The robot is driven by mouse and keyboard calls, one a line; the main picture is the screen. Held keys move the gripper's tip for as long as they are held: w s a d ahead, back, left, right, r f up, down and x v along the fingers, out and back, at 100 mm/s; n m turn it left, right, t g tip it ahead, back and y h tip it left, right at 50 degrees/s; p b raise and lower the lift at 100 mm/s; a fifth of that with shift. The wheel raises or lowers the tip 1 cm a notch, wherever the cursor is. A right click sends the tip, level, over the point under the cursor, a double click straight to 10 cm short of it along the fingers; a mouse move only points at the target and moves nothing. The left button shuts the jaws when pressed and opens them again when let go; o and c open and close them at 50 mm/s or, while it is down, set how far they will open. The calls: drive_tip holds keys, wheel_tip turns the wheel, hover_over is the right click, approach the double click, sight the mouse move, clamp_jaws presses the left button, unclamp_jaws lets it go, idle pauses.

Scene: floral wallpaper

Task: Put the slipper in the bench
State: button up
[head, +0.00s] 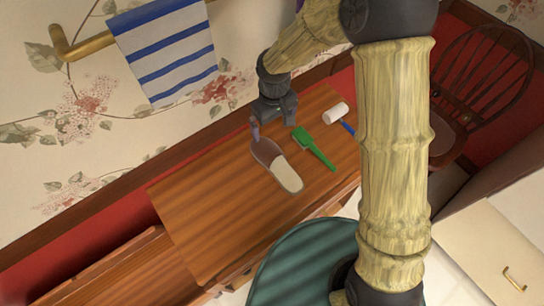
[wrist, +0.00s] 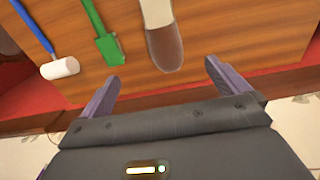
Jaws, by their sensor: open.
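The slipper (head: 286,174), with a brown toe and a beige sole, lies on the wooden top (head: 205,220). In the wrist view the slipper (wrist: 163,46) has its brown toe toward my gripper. My gripper (head: 274,127) is open and empty at the toe end of the slipper, near the wall side. In the wrist view the gripper (wrist: 163,74) has its purple fingers spread, with the toe just ahead between them, apart from both. A lower wooden piece (head: 135,272), possibly the bench, stands at the lower left, partly cut off; its inside is not clear.
A green brush (head: 315,149) and a white-headed mallet-like tool (head: 336,114) with a blue handle lie beside the slipper. A striped towel (head: 168,52) hangs on a brass rail. A chair (head: 480,85) is at right and a round green seat or table (head: 300,265) in front.

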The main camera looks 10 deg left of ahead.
sight(273, 150)
wheel_tip(273, 150, down, 12)
drive_tip(key=shift+f+p, duration=0.1)
drive_tip(key=shift+p, duration=1)
drive_tip(key=shift+f, duration=0.15)
drive_tip(key=shift+s+f, duration=0.15)
drive_tip(key=shift+f, duration=0.1)
drive_tip(key=shift+s+a+f+p, duration=0.1)
drive_tip(key=shift+f+p, duration=0.4)
drive_tip(key=shift+f, duration=0.6)
drive_tip(key=shift+s+a+f+p, duration=0.1)
drive_tip(key=shift+f+p, duration=0.4)
drive_tip(key=shift+f, duration=0.6)
drive_tip(key=c, duration=1.2)
